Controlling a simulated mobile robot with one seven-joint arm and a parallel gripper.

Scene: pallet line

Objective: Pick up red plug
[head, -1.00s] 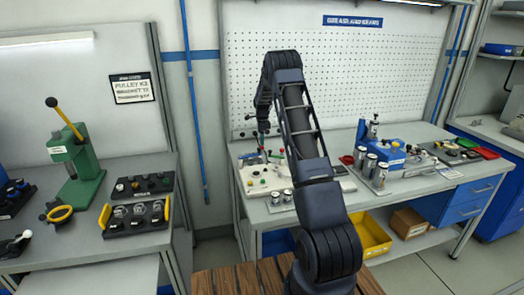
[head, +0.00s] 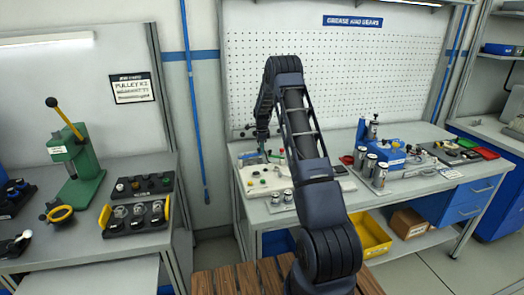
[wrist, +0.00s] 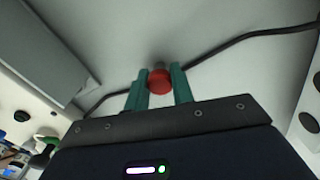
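The red plug (wrist: 159,82) shows in the wrist view as a round red head between the two teal fingers of my gripper (wrist: 159,90). A short grey part shows just beyond it. The fingers lie close on both sides of the red head. I cannot tell whether they press on it or only stand around it. In the head view my gripper (head: 262,153) is low over the left part of the white board (head: 262,187) on the right-hand bench, and the plug cannot be made out between its small fingertips.
A black cable (wrist: 240,37) crosses the pale surface behind the fingers. Small coloured knobs and metal cylinders (head: 281,197) stand on and by the board. A blue machine (head: 388,153) stands to the right. A green press (head: 77,160) is on the left bench.

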